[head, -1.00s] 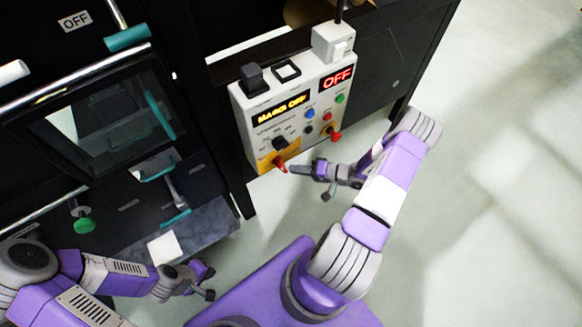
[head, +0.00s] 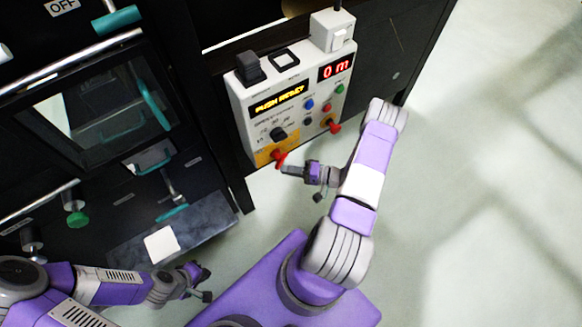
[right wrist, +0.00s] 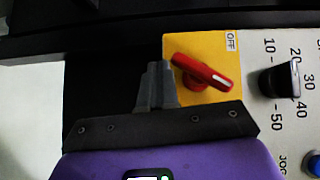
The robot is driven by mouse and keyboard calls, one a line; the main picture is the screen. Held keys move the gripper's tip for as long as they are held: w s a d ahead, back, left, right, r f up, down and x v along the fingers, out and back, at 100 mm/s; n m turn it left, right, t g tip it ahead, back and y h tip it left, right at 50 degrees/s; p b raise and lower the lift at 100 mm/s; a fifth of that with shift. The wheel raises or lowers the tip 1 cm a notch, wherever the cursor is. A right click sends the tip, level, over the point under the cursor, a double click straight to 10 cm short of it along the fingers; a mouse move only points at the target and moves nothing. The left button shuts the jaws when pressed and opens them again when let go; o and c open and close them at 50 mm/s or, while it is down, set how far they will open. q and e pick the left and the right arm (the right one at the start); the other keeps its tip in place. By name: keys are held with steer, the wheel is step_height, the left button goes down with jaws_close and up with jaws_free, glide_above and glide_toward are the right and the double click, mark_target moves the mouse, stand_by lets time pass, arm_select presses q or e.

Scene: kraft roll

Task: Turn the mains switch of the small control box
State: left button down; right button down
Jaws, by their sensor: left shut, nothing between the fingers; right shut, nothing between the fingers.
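The small control box (head: 262,127) is a pale box on the dark machine. Its yellow display reads roughly "PUSH RESET", its red one "0 m". The red mains switch (head: 281,160) sits on the yellow plate at its lower left corner. In the right wrist view the red handle (right wrist: 203,73) lies slanted on the yellow plate (right wrist: 190,45), beside an "OFF" label. My right gripper (head: 286,170) is shut and empty, close beside the switch; I cannot tell whether it touches. Its fingers also show in the right wrist view (right wrist: 157,86). My left gripper (head: 208,284) is shut, empty and away from the box.
The box also carries a black dial (head: 278,134), a red knob on yellow (head: 333,126) and several small buttons. A white switch box (head: 333,31) stands on its top. The dark machine with teal handles (head: 118,20) fills the left. Open floor lies right.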

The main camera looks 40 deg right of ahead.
steer(key=shift+a+f, duration=0.1)
steer(key=shift+a, duration=0.35)
stand_by(1.9)
